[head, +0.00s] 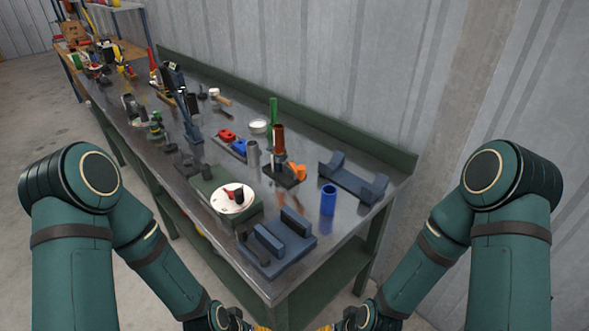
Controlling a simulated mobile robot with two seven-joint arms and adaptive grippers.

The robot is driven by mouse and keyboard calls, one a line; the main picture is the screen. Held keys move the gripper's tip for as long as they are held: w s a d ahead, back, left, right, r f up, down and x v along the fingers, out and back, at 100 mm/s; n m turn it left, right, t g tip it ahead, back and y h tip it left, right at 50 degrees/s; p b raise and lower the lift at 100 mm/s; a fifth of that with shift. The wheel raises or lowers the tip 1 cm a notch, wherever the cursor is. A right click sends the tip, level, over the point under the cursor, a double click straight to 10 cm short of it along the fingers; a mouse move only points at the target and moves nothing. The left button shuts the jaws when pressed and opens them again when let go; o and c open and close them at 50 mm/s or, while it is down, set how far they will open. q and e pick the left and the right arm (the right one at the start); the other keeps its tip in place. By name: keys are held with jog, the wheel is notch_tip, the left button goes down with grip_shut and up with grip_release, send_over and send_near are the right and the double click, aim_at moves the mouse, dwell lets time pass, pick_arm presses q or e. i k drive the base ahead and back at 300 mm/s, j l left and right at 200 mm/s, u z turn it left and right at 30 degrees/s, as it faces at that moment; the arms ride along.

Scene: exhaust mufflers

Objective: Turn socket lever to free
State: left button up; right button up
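A dark socket stand (284,177) sits on the workbench with a brown upright tube (279,140) in it. A small orange lever-like part (298,172) sticks out at the stand's right side; I cannot tell its exact setting. A round white dial (232,200) with a red and black handle lies on a green box (215,184) left of the stand. My two arms come in from the left and right and meet low in front of the bench. Only wrist ends and yellow bits show at the bottom edge; the fingers are cut off. Both hands are apart from the stand.
A blue-grey cradle (275,246) lies at the bench's near corner and another (353,180) at the right. A blue cup (328,200), grey cylinder (252,154) and green rod (273,115) stand nearby. Tools crowd the far bench. A raised green edge (330,128) runs along the wall.

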aim_at(299, 171)
jog(key=l+u, duration=0.35)
jog(key=l, duration=0.4)
jog(key=l+z, duration=0.3)
jog(key=i+l+z, duration=0.25)
jog(key=k+l, duration=0.1)
